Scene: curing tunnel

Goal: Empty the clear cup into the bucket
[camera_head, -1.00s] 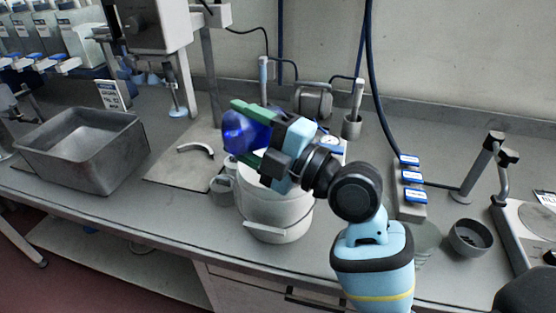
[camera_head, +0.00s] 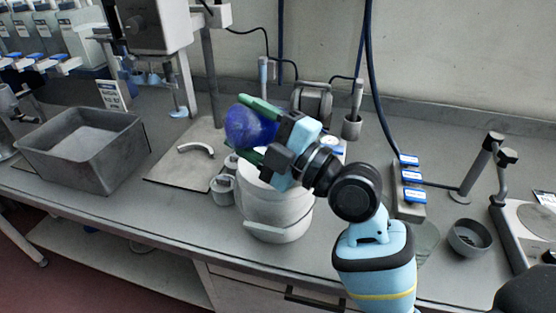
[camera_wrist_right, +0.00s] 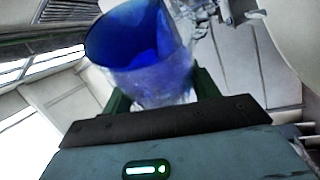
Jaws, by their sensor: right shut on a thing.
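My right gripper (camera_head: 256,130) is shut on the clear cup (camera_head: 246,127), its green fingers on either side. The cup is held above the bucket, over its left rear rim. Blue contents show through its wall. In the right wrist view the cup (camera_wrist_right: 160,75) has blue inside, with its open mouth towards the upper left. I cannot tell its exact tilt. The pale bucket (camera_head: 278,213) stands on the bench below the gripper, its opening mostly hidden by my gripper and the cup. My left gripper is not in view.
A small grey mug (camera_head: 222,190) stands close at the bucket's left. A grey metal tub (camera_head: 125,160) is further left, beside a flat plate with a curved handle (camera_head: 196,149). A dark bowl (camera_head: 470,237) and a row of blue-labelled blocks (camera_head: 411,206) are at right.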

